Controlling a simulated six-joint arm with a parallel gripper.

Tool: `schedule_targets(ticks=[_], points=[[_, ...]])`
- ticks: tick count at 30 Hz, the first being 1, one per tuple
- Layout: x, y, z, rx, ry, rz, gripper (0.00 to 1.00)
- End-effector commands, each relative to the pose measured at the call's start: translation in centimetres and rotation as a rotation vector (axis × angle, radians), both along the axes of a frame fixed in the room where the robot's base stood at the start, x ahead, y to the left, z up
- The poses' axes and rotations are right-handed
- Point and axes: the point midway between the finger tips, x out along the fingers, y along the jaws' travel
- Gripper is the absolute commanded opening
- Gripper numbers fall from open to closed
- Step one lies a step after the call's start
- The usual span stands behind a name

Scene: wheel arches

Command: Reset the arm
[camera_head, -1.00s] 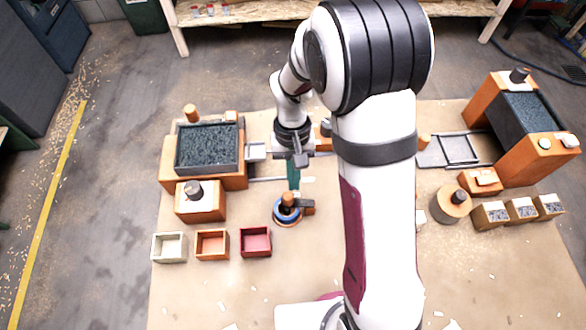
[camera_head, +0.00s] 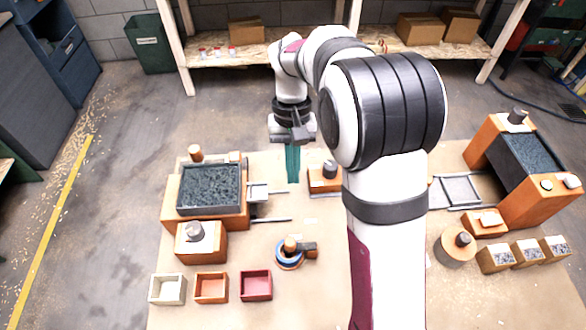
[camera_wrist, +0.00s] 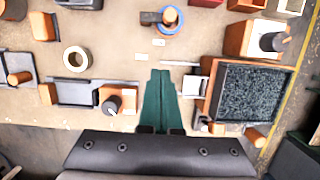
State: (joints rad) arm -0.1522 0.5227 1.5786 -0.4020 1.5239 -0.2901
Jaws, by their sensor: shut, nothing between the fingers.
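My gripper (camera_head: 292,180) hangs fingers-down from the wrist over the far part of the tan work board (camera_head: 330,290). Its two green fingers are together with nothing between them. In the wrist view the closed fingers (camera_wrist: 160,75) point up the picture, over bare board. They are apart from the blue ring station (camera_head: 289,252), which stands nearer the camera in the head view. My own arm hides part of the board's middle.
A bin of dark granules (camera_head: 243,205) stands left of my gripper, and an orange block with a black knob (camera_head: 325,178) to its right. Three small open boxes (camera_head: 211,288) line the front left. An orange-sided dark chute (camera_head: 528,152) stands right. A shelf (camera_head: 240,57) is behind.

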Motion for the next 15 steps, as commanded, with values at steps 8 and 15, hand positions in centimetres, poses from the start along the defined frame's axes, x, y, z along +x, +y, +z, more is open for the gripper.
schedule_targets(ticks=[8, 15], points=[[-0.4, -0.1, 0.4, 0.002, -0.004, -0.009, 0.00], [-12.3, -2.7, 6.8, 0.043, -0.103, -0.243, 0.00]])
